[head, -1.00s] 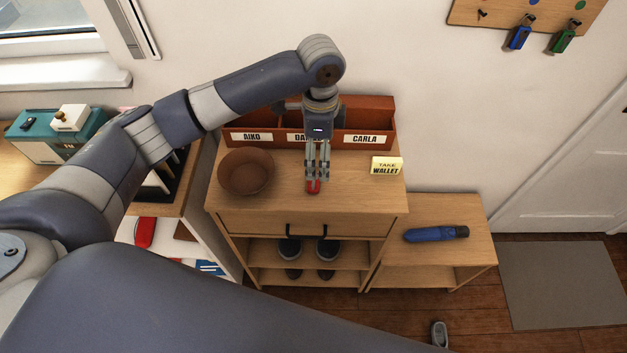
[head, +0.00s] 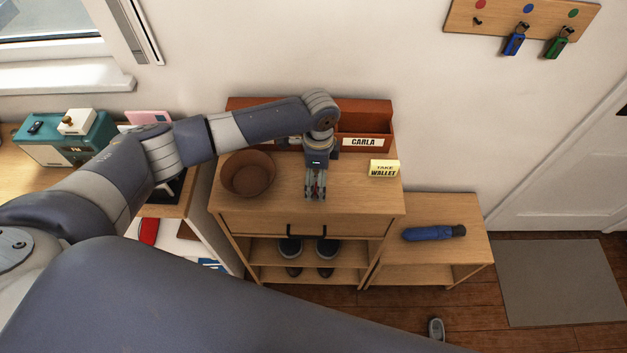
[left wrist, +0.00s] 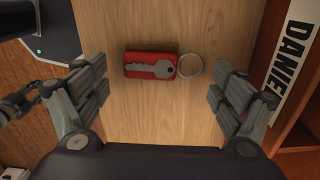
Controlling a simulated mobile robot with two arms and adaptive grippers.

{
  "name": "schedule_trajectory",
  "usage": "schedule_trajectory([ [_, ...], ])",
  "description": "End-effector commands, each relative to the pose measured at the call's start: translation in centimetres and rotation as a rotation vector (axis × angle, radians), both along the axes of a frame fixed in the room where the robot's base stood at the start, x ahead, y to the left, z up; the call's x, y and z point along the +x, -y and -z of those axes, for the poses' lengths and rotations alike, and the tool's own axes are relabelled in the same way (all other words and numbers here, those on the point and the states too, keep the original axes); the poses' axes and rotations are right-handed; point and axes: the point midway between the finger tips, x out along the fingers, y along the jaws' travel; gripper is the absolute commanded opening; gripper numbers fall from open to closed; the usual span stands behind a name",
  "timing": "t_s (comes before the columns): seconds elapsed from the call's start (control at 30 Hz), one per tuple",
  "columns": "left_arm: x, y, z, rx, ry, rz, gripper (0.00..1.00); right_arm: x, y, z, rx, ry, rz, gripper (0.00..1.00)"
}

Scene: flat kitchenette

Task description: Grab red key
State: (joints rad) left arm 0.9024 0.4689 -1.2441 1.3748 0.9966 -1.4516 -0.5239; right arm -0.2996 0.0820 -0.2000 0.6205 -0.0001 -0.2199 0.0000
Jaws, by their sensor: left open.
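The red key (left wrist: 150,66) lies flat on the wooden cabinet top in the left wrist view, a red tag with a grey key shape and a metal ring (left wrist: 190,65). My left gripper (left wrist: 158,98) is open, with one finger on each side of the key and a gap to both. In the head view my left gripper (head: 316,190) points down over the cabinet top (head: 355,190) and hides the red key. My right gripper is not in view.
A brown bowl (head: 247,174) stands left of the gripper. The red-brown name-labelled organizer (head: 365,122) is behind it. A yellow "Take wallet" sign (head: 384,169) stands to the right. Blue and green keys (head: 514,44) hang on the wall board (head: 545,15).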

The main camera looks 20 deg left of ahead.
Motion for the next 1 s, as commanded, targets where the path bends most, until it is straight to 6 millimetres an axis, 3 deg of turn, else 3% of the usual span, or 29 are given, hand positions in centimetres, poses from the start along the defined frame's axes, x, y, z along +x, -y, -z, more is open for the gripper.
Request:
schedule_trajectory([
  [0.23,0.04,0.02,0.18,-0.001,0.001,0.001,0.89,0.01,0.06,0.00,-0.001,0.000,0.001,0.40],
  [0.47,0.04,0.01,0.17,-0.001,0.001,0.001,0.37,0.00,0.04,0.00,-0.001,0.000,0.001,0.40],
  [0.53,0.01,0.00,0.21,0.000,0.001,0.000,0.29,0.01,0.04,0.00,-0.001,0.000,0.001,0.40],
  [0.6,-0.04,-0.02,0.28,0.001,0.000,0.000,0.26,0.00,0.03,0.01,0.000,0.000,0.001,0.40],
  [1.0,-0.24,-0.11,0.47,0.003,-0.006,0.000,0.25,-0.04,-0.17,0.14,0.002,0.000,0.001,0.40],
])
